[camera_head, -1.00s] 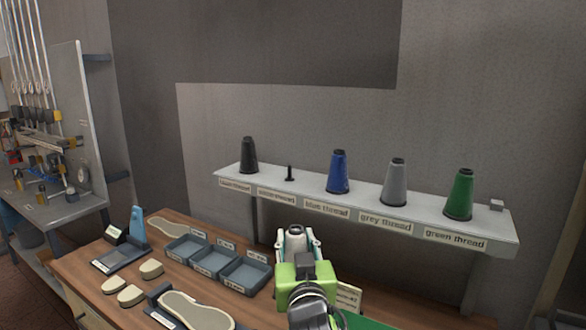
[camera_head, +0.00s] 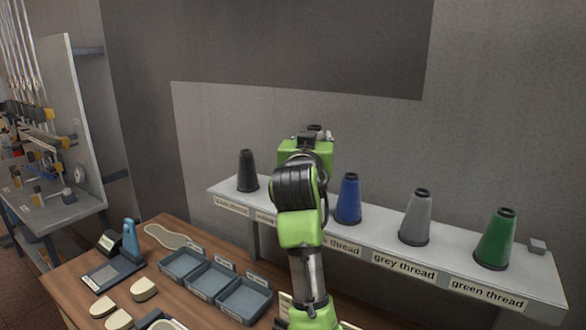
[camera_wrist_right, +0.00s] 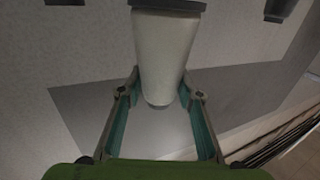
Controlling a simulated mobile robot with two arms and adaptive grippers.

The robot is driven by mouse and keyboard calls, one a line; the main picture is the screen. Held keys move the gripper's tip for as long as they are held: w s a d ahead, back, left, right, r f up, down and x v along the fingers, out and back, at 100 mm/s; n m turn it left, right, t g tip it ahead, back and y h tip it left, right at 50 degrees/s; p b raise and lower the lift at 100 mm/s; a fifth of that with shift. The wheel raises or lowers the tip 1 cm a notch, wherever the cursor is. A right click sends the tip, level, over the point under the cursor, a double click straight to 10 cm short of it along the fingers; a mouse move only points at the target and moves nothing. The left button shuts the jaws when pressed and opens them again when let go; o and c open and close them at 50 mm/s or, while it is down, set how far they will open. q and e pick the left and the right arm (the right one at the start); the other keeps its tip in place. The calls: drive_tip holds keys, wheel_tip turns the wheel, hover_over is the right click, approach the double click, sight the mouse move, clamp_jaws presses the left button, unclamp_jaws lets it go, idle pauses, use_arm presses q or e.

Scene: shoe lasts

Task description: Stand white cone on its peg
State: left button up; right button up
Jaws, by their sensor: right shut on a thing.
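The white cone (camera_wrist_right: 166,48) is between the fingers of my right gripper (camera_wrist_right: 162,84) in the right wrist view. Its pale body narrows toward the palm, and a dark rim shows at its wide end. In the head view my right gripper (camera_head: 314,137) is raised in front of the shelf, between the black and blue cones. The arm hides most of the cone there, with only a dark top showing. The arm also covers the peg, so I cannot tell the gap between cone and peg. My left gripper is not in view.
The shelf (camera_head: 555,284) holds a black cone (camera_head: 247,172), a blue cone (camera_head: 348,199), a grey cone (camera_head: 415,218) and a green cone (camera_head: 495,239). Blue trays (camera_head: 243,300) and pale shoe pieces (camera_head: 144,289) lie on the wooden bench below.

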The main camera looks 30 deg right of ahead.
drive_tip(key=w+f+p, duration=0.1)
drive_tip(key=w+f, duration=0.1)
drive_tip(key=w+f+p, duration=0.1)
drive_tip(key=w+f, duration=0.1)
drive_tip(key=w, duration=0.1)
drive_tip(key=w+a+f+p, duration=0.1)
drive_tip(key=w+f, duration=0.1)
drive_tip(key=shift+w+f, duration=0.3)
drive_tip(key=shift+f, duration=0.05)
drive_tip(key=shift+w+a+f, duration=0.1)
drive_tip(key=shift+w+f, duration=0.1)
drive_tip(key=shift+f, duration=0.05)
wheel_tip(320, 180, down, 2)
drive_tip(key=shift+w+f+p, duration=0.1)
drive_tip(key=shift+p, duration=1)
drive_tip(key=shift+f, duration=0.5)
drive_tip(key=shift+f+b, duration=0.35)
drive_tip(key=o, duration=1.3)
drive_tip(key=shift+c, duration=0.2)
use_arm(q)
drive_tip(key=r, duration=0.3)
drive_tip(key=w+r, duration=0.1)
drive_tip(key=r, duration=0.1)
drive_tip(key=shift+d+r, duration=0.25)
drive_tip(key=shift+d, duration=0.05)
use_arm(e)
drive_tip(key=shift+r, duration=0.1)
